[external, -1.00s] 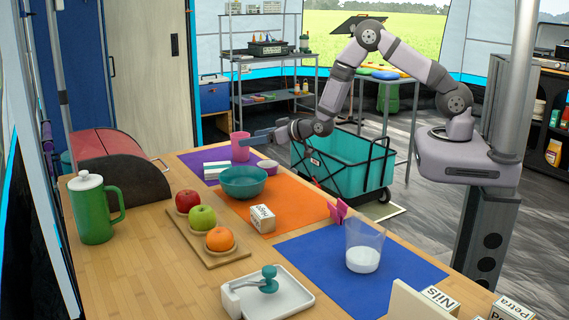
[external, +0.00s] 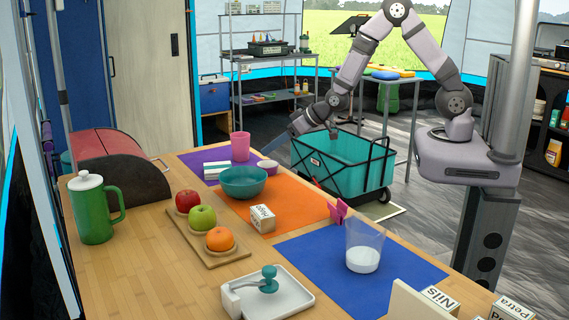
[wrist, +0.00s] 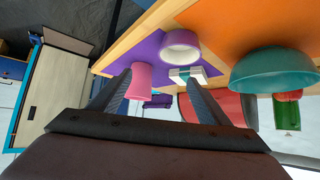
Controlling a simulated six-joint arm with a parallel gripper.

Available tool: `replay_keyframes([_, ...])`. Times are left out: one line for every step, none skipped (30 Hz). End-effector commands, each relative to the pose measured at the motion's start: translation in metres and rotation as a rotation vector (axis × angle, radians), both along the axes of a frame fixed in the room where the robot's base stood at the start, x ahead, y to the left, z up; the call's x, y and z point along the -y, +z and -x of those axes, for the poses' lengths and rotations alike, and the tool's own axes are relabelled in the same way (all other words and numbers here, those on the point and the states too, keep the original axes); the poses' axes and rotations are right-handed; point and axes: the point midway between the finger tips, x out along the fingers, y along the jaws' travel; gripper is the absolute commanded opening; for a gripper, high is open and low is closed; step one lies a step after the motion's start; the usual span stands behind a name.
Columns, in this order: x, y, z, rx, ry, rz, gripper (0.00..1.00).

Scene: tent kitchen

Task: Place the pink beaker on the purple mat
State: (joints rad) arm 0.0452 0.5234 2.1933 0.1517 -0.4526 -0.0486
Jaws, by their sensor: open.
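The pink beaker (external: 240,146) stands upright on the purple mat (external: 199,158) at the far end of the table. In the wrist view the beaker (wrist: 140,80) shows beyond my left finger, over the purple mat (wrist: 147,50). My gripper (external: 293,131) is open and empty, in the air to the right of the beaker and beyond the table's edge. Its two fingers (wrist: 158,78) point toward the mat. It is well apart from the beaker.
A teal cart (external: 345,165) stands on the floor below my gripper. Fruit sits on a wooden board (external: 215,252).

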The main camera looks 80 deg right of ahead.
Motion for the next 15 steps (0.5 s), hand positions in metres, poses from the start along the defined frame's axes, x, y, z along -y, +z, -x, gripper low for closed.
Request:
replay_keyframes([-0.008,0.005,0.020,-0.067,0.021,-0.014,0.71])
replay_keyframes([-0.013,0.006,0.034,-0.116,0.034,-0.022,0.71])
replay_keyframes([-0.019,0.006,0.054,-0.183,0.050,-0.030,0.71])
replay_keyframes([-0.023,0.006,0.070,-0.233,0.061,-0.037,0.71])
replay_keyframes([-0.026,0.006,0.086,-0.282,0.072,-0.042,0.71])
replay_keyframes([-0.031,0.007,0.108,-0.348,0.087,-0.046,0.71])
replay_keyframes([-0.033,0.008,0.125,-0.397,0.096,-0.050,0.71])
replay_keyframes([-0.036,0.009,0.142,-0.444,0.105,-0.051,0.71])
replay_keyframes([-0.038,0.010,0.165,-0.505,0.116,-0.052,0.71])
replay_keyframes([-0.039,0.012,0.181,-0.548,0.123,-0.053,0.71])
replay_keyframes([-0.040,0.013,0.196,-0.589,0.129,-0.053,0.71])
replay_keyframes([-0.041,0.015,0.216,-0.639,0.135,-0.052,0.71])
replay_keyframes([-0.041,0.016,0.229,-0.674,0.141,-0.050,0.71])
replay_keyframes([-0.041,0.018,0.242,-0.706,0.144,-0.049,0.71])
replay_keyframes([-0.041,0.019,0.257,-0.745,0.148,-0.048,0.71])
